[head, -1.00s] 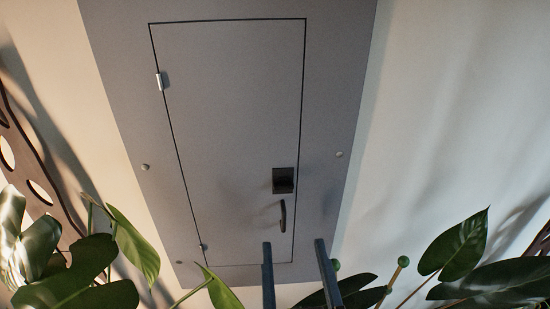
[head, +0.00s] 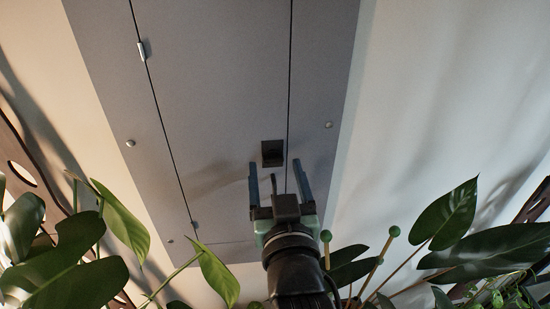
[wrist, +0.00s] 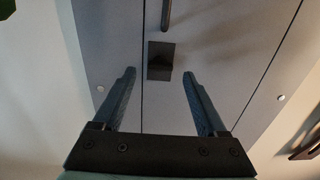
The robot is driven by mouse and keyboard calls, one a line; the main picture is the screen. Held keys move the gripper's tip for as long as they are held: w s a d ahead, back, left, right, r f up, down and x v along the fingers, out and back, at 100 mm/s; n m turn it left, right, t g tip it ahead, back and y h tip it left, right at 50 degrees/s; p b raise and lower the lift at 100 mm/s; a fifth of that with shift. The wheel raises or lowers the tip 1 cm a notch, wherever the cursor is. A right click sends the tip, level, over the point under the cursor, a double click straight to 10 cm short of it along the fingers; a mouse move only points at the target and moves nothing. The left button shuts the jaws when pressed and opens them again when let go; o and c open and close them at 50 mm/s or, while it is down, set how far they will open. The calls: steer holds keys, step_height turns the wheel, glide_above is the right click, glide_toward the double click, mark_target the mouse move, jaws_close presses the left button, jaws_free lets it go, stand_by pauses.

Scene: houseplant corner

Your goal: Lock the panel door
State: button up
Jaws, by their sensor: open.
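The grey panel door (head: 215,100) lies flush in its grey surround, outlined by a thin black gap, and looks closed. A dark square lock block (head: 272,153) sits near its right edge; it also shows in the wrist view (wrist: 160,60). Whether it is locked I cannot tell. A dark bar handle (wrist: 166,14) shows beyond the block in the wrist view; in the head view my arm hides it. My gripper (head: 275,165) is open and empty, just below the block in the head view. In the wrist view its fingers (wrist: 158,75) flank the block, with no visible contact.
A hinge (head: 142,51) and a lower hinge (head: 195,224) sit on the door's left edge. Round studs (head: 130,143) dot the surround. Large leaves (head: 60,240) crowd the lower left, and more leaves (head: 480,245) the lower right, with green-tipped stakes (head: 394,231). The space before the upper door is clear.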

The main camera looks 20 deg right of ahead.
steer(key=shift+x, duration=1)
jaws_close()
